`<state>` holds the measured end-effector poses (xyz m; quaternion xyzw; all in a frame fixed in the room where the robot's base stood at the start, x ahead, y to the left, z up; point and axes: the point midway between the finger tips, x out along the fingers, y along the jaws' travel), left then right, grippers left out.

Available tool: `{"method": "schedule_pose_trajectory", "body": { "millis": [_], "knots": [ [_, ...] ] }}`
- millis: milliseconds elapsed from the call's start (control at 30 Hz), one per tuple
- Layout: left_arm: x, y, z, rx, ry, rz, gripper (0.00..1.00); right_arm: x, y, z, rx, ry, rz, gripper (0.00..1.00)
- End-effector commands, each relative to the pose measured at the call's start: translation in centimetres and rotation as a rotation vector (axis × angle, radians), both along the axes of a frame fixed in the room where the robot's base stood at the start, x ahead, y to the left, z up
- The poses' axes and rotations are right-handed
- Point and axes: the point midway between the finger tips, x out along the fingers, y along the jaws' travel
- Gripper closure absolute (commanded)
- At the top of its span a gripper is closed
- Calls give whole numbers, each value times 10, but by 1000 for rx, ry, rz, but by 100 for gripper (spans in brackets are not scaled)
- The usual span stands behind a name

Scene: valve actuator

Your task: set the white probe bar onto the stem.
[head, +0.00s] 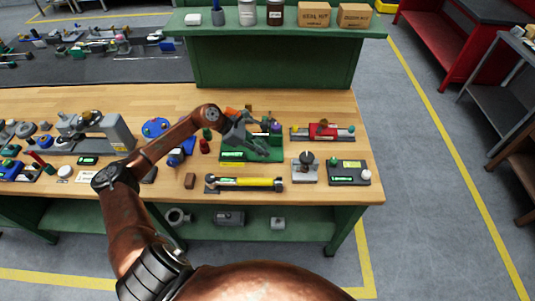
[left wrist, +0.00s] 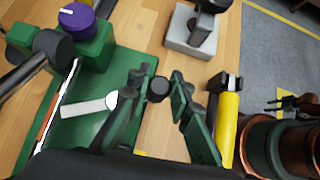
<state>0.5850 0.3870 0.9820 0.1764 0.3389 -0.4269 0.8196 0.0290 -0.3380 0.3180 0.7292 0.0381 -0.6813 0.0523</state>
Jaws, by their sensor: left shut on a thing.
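My left gripper (head: 262,150) is over the green valve fixture (head: 230,157), on the right half of the bench. In the left wrist view its fingers (left wrist: 160,84) stand slightly apart, with a dark round piece between the tips. The white probe bar (left wrist: 84,107) shows left of the fingers, above the green plate; its right end meets the near finger, which hides how it is gripped. The fixture carries a purple knob (left wrist: 77,18), also visible in the head view (head: 275,128). I cannot clearly make out the stem. My right gripper is not in view.
A yellow-handled tool (head: 245,183) lies in front of the fixture. A grey block with a black top (head: 305,170) and a dark box with a white knob (head: 350,173) stand to the right. A red unit (head: 322,132) is behind them. Several parts crowd the bench's left side.

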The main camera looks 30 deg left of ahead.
Motion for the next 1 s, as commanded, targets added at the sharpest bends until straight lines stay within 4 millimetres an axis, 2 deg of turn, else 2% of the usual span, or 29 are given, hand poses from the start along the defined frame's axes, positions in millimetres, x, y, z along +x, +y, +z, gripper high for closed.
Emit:
{"method": "schedule_pose_trajectory", "body": {
  "millis": [33, 100, 400, 700, 1000],
  "knots": [
    [1, 4, -9, 3, 1, -34, 100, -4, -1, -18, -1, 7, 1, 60],
    [-2, 5, -9, 3, 0, -95, 100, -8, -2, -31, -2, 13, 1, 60],
    [-10, 13, -7, 3, 0, -330, 100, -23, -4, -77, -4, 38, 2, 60],
    [-15, 18, -3, 4, 0, -467, 100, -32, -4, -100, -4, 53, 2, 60],
    [-17, 20, 0, 4, -1, -508, 100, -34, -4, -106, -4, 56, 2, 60]
  ]
}}
